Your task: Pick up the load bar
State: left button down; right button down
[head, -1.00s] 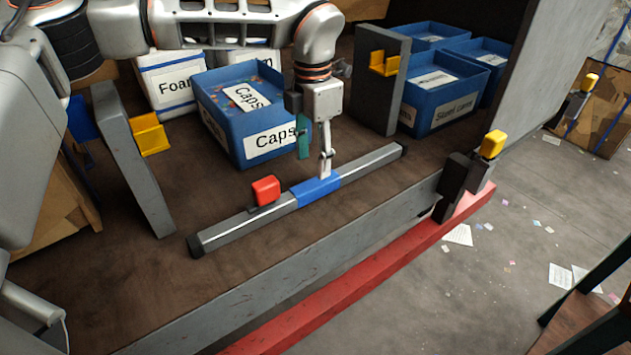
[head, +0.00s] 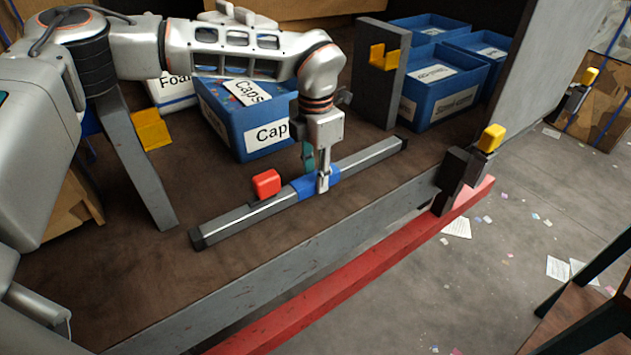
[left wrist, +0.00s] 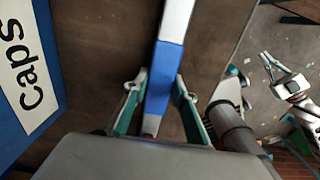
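The load bar (head: 235,222) is a long grey bar with dark end caps and a blue middle section (head: 303,188). It lies slantwise on the brown surface near the front edge. My left gripper (head: 322,183) points down at the blue section, with one finger in front of it and the other partly hidden behind. In the left wrist view the open fingers (left wrist: 161,82) stand on either side of the blue section (left wrist: 165,75). I see no clear grip on it. A gripper, apparently my right one (left wrist: 283,75), shows at the right there; its opening is unclear.
A red block (head: 266,183) sits at the bar, left of the blue section. A blue Caps bin (head: 215,112) stands behind. Grey uprights with yellow brackets (head: 152,128) (head: 384,57) flank the surface. A red rail (head: 330,290) runs along the front.

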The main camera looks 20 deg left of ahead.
pick_arm(q)
jog(key=shift+w+r, duration=0.1)
jog(key=shift+r, duration=0.55)
notch_tip(320, 180, up, 19)
dwell(0.5)
jog(key=shift+r+p, duration=1.95)
jog(key=shift+r, duration=1)
